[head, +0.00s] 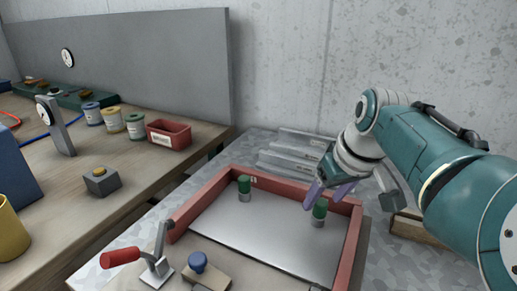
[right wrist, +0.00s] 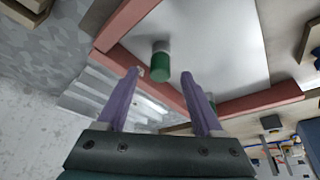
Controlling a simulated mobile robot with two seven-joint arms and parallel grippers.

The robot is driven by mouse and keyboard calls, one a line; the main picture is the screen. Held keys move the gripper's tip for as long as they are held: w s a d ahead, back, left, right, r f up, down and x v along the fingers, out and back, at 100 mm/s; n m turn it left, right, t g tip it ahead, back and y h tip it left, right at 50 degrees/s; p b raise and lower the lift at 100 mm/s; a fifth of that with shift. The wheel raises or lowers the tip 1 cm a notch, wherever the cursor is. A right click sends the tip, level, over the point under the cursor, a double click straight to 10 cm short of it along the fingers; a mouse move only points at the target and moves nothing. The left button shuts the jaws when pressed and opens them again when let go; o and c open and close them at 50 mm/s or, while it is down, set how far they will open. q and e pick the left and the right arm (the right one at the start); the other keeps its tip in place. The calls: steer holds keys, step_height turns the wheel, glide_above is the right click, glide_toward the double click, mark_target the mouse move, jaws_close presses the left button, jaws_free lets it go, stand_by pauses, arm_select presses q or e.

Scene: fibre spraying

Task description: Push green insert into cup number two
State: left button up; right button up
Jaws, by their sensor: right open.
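Two short metal cups with green inserts stand upright in a red-framed tray (head: 274,225). One green insert (head: 244,183) is at the back left corner in the head view. The other green insert (head: 320,207) is near the right side, its cup (head: 318,222) below it. My right gripper (head: 322,197), with purple fingers, is open and empty close to this right one. In the right wrist view, one green insert (right wrist: 161,68) shows ahead of the open fingers (right wrist: 165,86), apart from them. I cannot read which cup is number two. My left gripper is out of view.
A red-handled clamp (head: 152,259) and a blue knob (head: 198,262) are at the tray's front. Grey metal rails (head: 290,155) lie behind it. A wooden bench (head: 150,180) with spools and a red box (head: 169,134) is at left. The tray floor's middle is clear.

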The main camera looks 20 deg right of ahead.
steer(key=p+v, duration=0.1)
steer(key=v, duration=0.6)
steer(key=shift+r+p, duration=0.2)
steer(key=shift+p, duration=0.2)
steer(key=shift+h, duration=0.5)
steer(key=s, duration=0.1)
steer(key=s+d, duration=0.1)
steer(key=s+f, duration=0.1)
steer(key=s, duration=0.1)
steer(key=shift+s+d, duration=0.15)
steer(key=shift+d, duration=0.05)
steer(key=s+a+n+g+y, duration=0.1)
steer(key=s+a+n, duration=0.1)
steer(key=s+a, duration=0.5)
steer(key=s+a+n+y, duration=0.1)
steer(key=s+a, duration=0.3)
steer(key=s, duration=0.8)
step_height(320, 180, up, 38)
steer(key=p, duration=3.7)
